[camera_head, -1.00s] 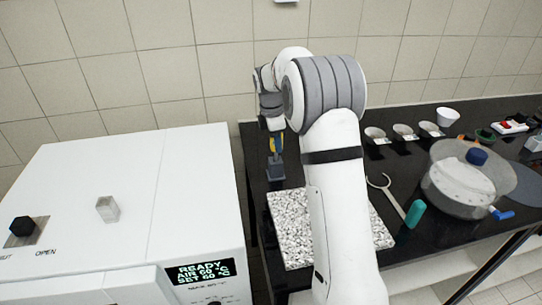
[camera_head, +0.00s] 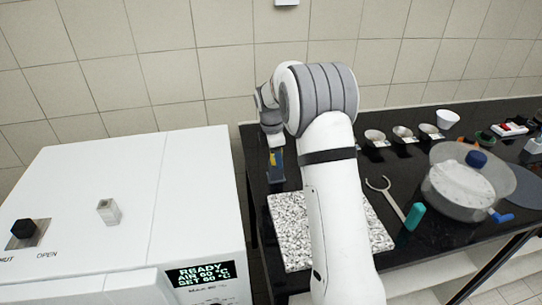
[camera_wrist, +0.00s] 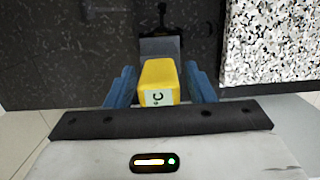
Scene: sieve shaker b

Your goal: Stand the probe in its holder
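The probe is a yellow block with a °C label (camera_wrist: 160,82), seen in the middle of the wrist view. It also shows in the head view as a small yellow patch (camera_head: 272,158) below my wrist. My gripper (camera_wrist: 161,80) has its two blue fingers on either side of the probe, with a narrow gap showing beside it. A grey block, likely the holder (camera_wrist: 160,47), shows just beyond the probe in the wrist view. How deep the probe sits in it is hidden.
A speckled slab (camera_head: 290,232) lies close by on the black bench. A white oven (camera_head: 130,210) stands to the left. A fork-like tool (camera_head: 388,195), a teal object (camera_head: 414,216) and a large clear bowl (camera_head: 455,195) are to the right.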

